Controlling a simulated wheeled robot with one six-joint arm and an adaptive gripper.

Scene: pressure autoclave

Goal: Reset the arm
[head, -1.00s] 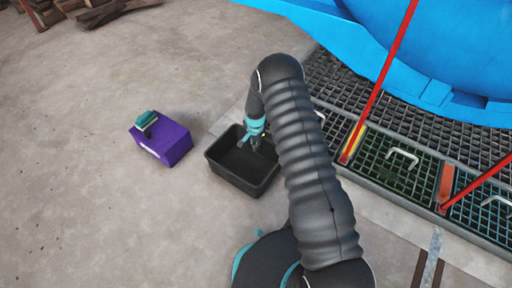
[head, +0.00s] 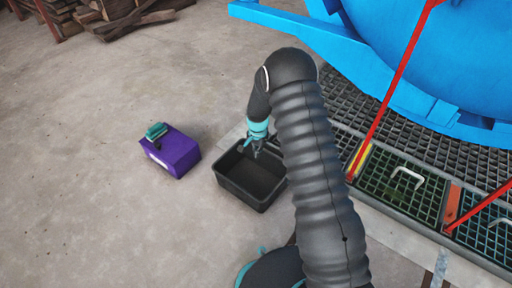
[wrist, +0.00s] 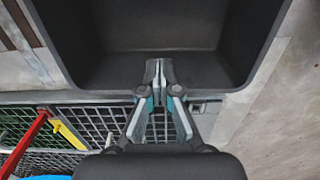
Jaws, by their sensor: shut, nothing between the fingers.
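My arm reaches forward in the head view, and my gripper (head: 255,152) hangs at its end over the far edge of a black open bin (head: 238,186). In the wrist view my gripper (wrist: 155,72) has its two fingers together, with nothing between them. The fingertips show against the inside of the black bin (wrist: 160,25), which looks empty where it is visible. I cannot tell exactly how high the fingertips are above the bin. Part of the bin's right side is hidden behind my arm in the head view.
A purple box (head: 175,153) with a teal-and-black item (head: 156,131) on top stands left of the bin. A large blue vessel (head: 440,60), red bars (head: 400,75) and a dark grating (head: 400,185) with handles lie right. Wood (head: 115,14) is piled far back. Floor at left is clear.

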